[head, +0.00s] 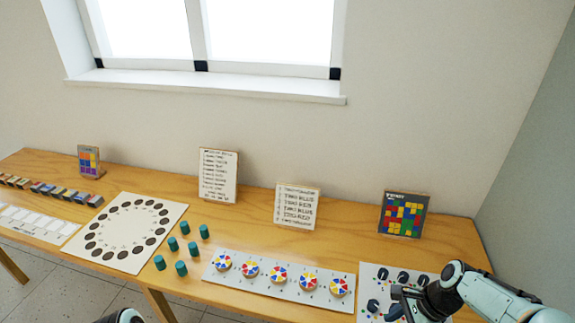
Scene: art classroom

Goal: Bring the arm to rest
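My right arm comes in from the lower right, and its dark gripper (402,301) is low over a white panel (374,274) with dark blue knobs. A knob (393,312) shows right beside the fingers. I cannot tell whether the fingers touch it or how far apart they are. A small rounded part of my own body shows at the bottom edge, left of the middle. My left gripper is not in view.
The wooden table (262,209) runs along the wall. A white board with coloured wheels (265,288), several teal cylinders (181,268), a board with a ring of dark discs (126,232), upright cards (218,174) and a colour-block board (403,214) stand on it.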

